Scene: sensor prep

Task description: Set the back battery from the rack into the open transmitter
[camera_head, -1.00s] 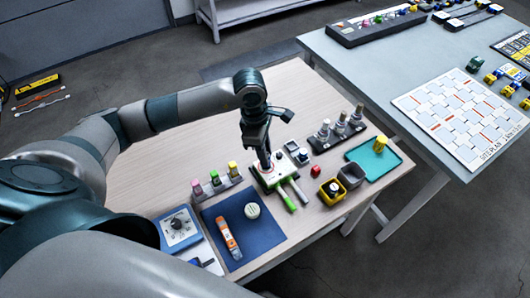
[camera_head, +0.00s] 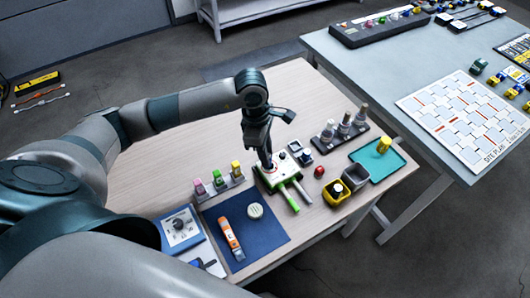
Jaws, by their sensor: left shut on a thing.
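The open transmitter (camera_head: 286,179) is a pale box with green edges and two handle-like bars at its front, lying mid-table. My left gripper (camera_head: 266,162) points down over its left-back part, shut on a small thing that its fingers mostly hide. I cannot tell how deep that thing sits or whether it touches the transmitter. A pale rack (camera_head: 222,187) to the left holds upright pieces with pink (camera_head: 199,186), green (camera_head: 217,177) and yellow (camera_head: 235,167) tops; I cannot make out an empty slot. My right gripper is not in view.
A dark rack (camera_head: 320,146) with three grey cylinders stands behind right. A small red ball (camera_head: 319,171), a yellow bin (camera_head: 334,196), a grey bin (camera_head: 358,177) and a teal tray (camera_head: 398,160) are to the right. A blue mat (camera_head: 262,232) and a dial box (camera_head: 181,229) lie in front left.

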